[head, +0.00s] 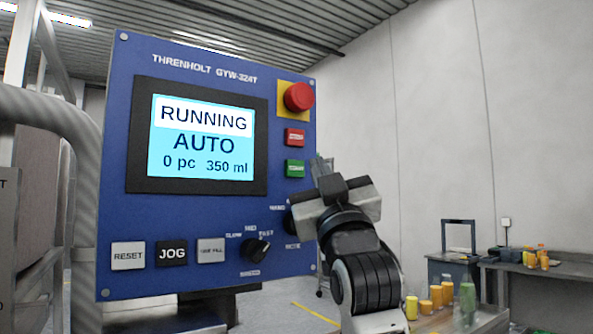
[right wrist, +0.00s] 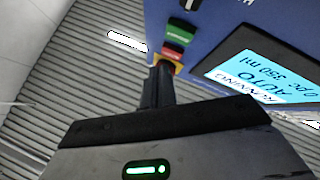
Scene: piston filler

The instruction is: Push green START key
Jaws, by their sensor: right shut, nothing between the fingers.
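The green START key (head: 295,168) is on the right side of the blue control panel (head: 200,290), below a red key (head: 295,137). It also shows in the right wrist view (right wrist: 182,29), where the panel is turned over. My right gripper (head: 322,166) is shut and empty, just right of the green key in the head view; a small gap shows between them. In the right wrist view the closed fingers (right wrist: 161,82) appear below the green key, in line with the emergency stop. The screen (head: 202,138) reads RUNNING, AUTO, 0 pc, 350 ml. My left gripper is out of view.
A red emergency-stop button (head: 299,97) on a yellow plate sits above the red key. RESET (head: 128,256) and JOG (head: 172,253) keys and a black selector knob (head: 256,250) are lower down. A bench with coloured bottles (head: 440,292) stands at the lower right.

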